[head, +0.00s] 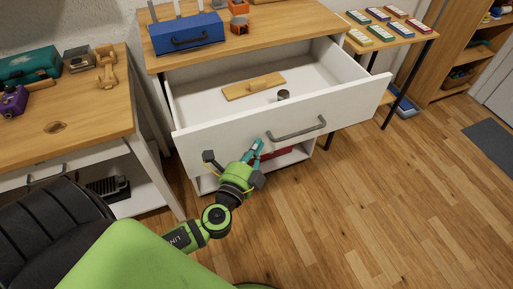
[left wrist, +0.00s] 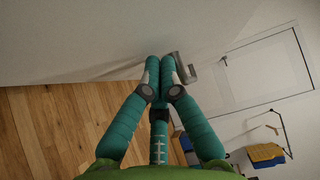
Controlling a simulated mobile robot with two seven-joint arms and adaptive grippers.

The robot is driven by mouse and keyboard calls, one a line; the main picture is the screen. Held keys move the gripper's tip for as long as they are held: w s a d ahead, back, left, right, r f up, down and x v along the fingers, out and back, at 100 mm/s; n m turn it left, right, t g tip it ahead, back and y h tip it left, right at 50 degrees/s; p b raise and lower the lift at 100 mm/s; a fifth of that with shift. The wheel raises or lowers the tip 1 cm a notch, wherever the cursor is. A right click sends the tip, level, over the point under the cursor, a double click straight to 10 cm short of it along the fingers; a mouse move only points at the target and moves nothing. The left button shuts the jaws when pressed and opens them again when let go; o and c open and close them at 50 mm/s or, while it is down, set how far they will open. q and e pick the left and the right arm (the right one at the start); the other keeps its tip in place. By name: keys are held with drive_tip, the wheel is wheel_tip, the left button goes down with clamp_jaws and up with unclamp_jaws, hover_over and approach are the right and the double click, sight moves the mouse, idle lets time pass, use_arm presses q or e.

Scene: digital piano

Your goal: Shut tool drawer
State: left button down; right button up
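The white tool drawer (head: 355,101) is pulled out wide from the wood-topped cabinet (head: 262,36). Its grey bar handle (head: 298,131) is on the front panel and also shows in the left wrist view (left wrist: 187,70). Inside lie a wooden board with a grip (head: 252,86) and a small grey cylinder (head: 283,95). My left gripper (head: 257,146) is in front of the panel, left of and below the handle. In the left wrist view its teal fingertips (left wrist: 160,62) are together with nothing seen between them; I cannot tell whether they touch the panel. My right gripper is not in view.
A blue toolbox (head: 187,33) and small orange items stand on the cabinet top. A red object (head: 278,153) lies on the lower shelf. A wooden workbench (head: 75,115) is at left, a side table with coloured boxes (head: 380,32) at right. The floor at right is clear.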

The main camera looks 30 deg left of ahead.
use_arm(q)
drive_tip(key=w+a, duration=0.2)
drive_tip(key=w+a+b, duration=0.1)
drive_tip(key=w+a, duration=0.1)
drive_tip(key=a, duration=0.1)
drive_tip(key=w+a+b, duration=0.1)
drive_tip(key=w+a, duration=0.1)
drive_tip(key=a, duration=0.1)
drive_tip(key=shift+w+a, duration=0.25)
drive_tip(key=shift+w, duration=0.05)
drive_tip(key=w+a, duration=0.2)
drive_tip(key=w+a+b, duration=0.1)
drive_tip(key=w+a, duration=0.1)
drive_tip(key=a, duration=0.1)
drive_tip(key=shift+b, duration=0.3)
drive_tip(key=b, duration=0.1)
hover_over(228, 106)
drive_tip(key=shift+s+d, duration=0.25)
drive_tip(key=shift+d, duration=0.15)
drive_tip(key=shift+w+a, duration=0.25)
drive_tip(key=shift+a, duration=0.1)
drive_tip(key=shift+r, duration=0.15)
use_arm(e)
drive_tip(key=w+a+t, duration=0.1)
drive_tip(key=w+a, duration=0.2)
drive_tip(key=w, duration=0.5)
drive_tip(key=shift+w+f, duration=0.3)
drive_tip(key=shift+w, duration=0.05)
use_arm(q)
drive_tip(key=shift+a+r, duration=0.1)
